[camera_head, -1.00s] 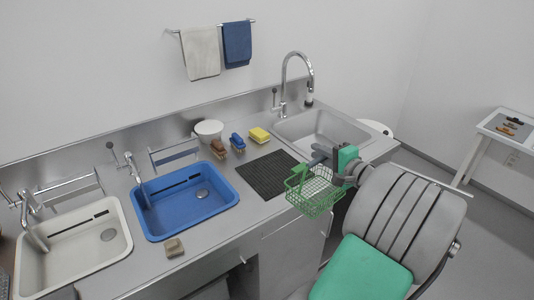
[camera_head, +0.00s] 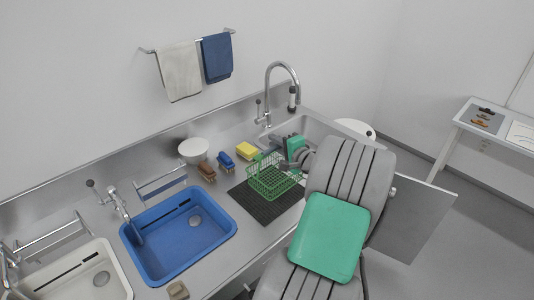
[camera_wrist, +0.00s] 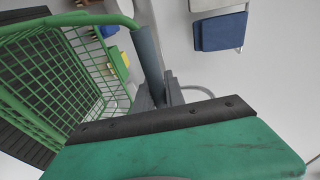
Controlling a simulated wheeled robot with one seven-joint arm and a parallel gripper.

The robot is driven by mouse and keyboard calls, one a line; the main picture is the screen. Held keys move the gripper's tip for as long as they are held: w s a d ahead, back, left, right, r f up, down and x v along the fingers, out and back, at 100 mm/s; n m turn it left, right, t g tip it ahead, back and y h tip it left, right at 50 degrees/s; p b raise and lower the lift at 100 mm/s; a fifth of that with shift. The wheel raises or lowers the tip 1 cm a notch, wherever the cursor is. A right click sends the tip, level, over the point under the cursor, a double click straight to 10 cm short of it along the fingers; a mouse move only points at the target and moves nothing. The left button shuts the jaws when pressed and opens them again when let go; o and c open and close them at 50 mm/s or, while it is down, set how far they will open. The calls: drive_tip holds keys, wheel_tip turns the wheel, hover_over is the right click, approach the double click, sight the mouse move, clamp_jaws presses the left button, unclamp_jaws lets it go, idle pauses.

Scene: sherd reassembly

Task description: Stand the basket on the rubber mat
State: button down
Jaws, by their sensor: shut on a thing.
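The green wire basket (camera_head: 270,180) is over the black rubber mat (camera_head: 262,207) on the counter in the head view. I cannot tell whether its bottom touches the mat. The basket (camera_wrist: 62,85) fills the left of the wrist view, with its handle rising to a grey grip (camera_wrist: 148,50). My gripper (camera_wrist: 160,95) is shut on the basket's handle at that grip. In the head view my gripper (camera_head: 290,151) is at the basket's right side, partly hidden by my arm.
A yellow sponge (camera_head: 246,150), a blue brush (camera_head: 225,160) and a brown brush (camera_head: 207,171) lie just left of the mat. A white bowl (camera_head: 193,150) stands behind them. The blue basin (camera_head: 150,265) is to the left, and the steel sink with its tall faucet (camera_head: 269,90) is behind.

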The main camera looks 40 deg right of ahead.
sight(268, 171)
drive_tip(key=w+f, duration=0.1)
drive_tip(key=f, duration=0.1)
drive_tip(key=w+f+p, duration=0.1)
drive_tip(key=f, duration=0.1)
drive_tip(key=w+a+f, duration=0.1)
drive_tip(key=f, duration=0.1)
drive_tip(key=shift+p, duration=0.35)
drive_tip(key=shift+f, duration=0.45)
drive_tip(key=c, duration=1.4)
unclamp_jaws()
drive_tip(key=shift+s, duration=0.1)
